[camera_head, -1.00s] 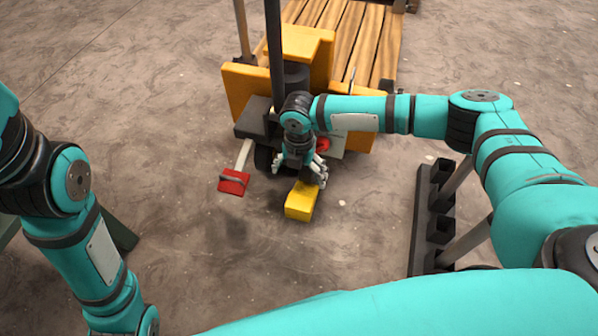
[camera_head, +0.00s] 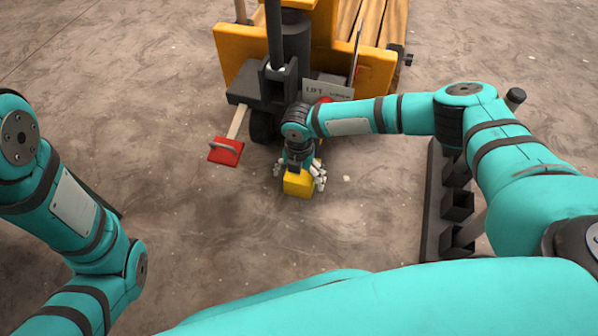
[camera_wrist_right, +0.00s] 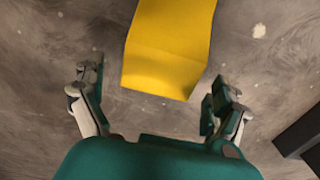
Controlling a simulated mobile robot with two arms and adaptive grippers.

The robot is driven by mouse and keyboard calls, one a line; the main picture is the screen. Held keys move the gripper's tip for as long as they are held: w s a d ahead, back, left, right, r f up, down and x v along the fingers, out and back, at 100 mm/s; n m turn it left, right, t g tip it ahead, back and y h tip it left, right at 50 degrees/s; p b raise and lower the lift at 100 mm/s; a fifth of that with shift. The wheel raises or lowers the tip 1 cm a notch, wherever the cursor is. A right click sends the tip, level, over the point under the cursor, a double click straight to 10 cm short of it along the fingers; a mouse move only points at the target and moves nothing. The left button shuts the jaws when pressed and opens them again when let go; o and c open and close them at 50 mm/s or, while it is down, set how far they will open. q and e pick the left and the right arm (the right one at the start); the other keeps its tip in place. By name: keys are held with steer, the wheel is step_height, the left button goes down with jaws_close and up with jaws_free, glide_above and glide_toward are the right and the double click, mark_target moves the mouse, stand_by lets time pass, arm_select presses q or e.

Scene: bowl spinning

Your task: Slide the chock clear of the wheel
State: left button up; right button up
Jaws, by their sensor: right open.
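The yellow chock (camera_head: 298,186) is a block on the floor in front of the orange cart. In the right wrist view the chock (camera_wrist_right: 168,50) lies ahead of and between the fingers, with gaps at both sides. My right gripper (camera_head: 300,180) is open above the chock and hides part of it. It also shows in the right wrist view (camera_wrist_right: 158,108), with fingers spread apart. A dark wheel (camera_head: 262,126) shows under the cart's front, left of my right wrist. The chock stands apart from this wheel. My left arm is at the left; its gripper is out of view.
The orange cart (camera_head: 240,45) with wooden slats stands behind the right gripper. A red pedal (camera_head: 225,151) sticks out at its front left. A dark rack (camera_head: 437,205) stands at the right. Floor in front of the chock looks clear.

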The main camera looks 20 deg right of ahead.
steer(key=shift+f, duration=0.7)
steer(key=shift+c, duration=0.3)
steer(key=c, duration=1.5)
